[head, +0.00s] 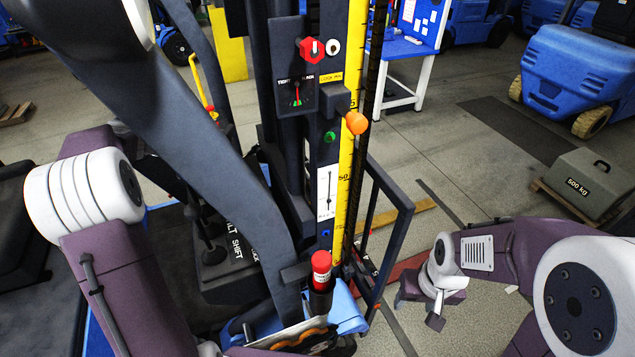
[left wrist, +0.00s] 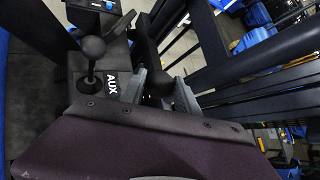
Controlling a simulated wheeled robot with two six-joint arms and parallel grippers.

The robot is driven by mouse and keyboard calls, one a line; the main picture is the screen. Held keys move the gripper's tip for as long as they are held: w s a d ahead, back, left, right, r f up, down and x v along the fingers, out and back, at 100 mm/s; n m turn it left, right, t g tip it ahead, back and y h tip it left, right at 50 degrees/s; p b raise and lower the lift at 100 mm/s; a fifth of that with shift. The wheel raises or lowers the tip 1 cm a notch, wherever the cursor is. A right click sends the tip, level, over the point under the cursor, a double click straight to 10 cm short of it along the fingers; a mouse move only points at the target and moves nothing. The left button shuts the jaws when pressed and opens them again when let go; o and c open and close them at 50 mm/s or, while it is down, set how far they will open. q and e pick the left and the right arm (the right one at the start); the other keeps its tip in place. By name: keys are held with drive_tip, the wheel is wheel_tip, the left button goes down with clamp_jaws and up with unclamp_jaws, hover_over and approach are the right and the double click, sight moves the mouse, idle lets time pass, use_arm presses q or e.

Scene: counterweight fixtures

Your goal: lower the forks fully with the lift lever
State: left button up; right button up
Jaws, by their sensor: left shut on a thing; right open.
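In the left wrist view my left gripper (left wrist: 160,90) is shut around a dark ball-topped lever (left wrist: 158,80). No label for this held lever can be made out. Another ball-topped lever (left wrist: 93,48) stands beside it, near an AUX label (left wrist: 112,84). In the head view, dark levers (head: 190,212) rise from a lever console (head: 228,268) with a SHIFT label and a partly hidden label ending in LT. My left gripper is hidden there. My right gripper (head: 420,307) is open and empty at lower right. The forks cannot be made out.
A yellow height scale (head: 351,100) with an orange pointer (head: 356,123) runs up the mast. Beside it are a TIGHT/SLACK dial (head: 297,93), a red knob (head: 312,50) and a red-capped handle (head: 321,264).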

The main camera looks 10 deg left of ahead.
use_arm(q)
drive_tip(key=s+a, duration=0.1)
drive_tip(key=s+a+r+p, duration=0.1)
drive_tip(key=a, duration=0.1)
drive_tip(key=s+a+p, duration=0.1)
drive_tip(key=a, duration=0.1)
drive_tip(key=shift+a+r, duration=0.25)
drive_tip(key=shift+s+a+f, duration=0.15)
drive_tip(key=shift+s+a, duration=0.1)
drive_tip(key=shift+a, duration=0.1)
drive_tip(key=shift+d, duration=0.1)
drive_tip(key=o, duration=1)
drive_tip(key=shift+o, duration=0.2)
drive_tip(key=shift+s, duration=0.1)
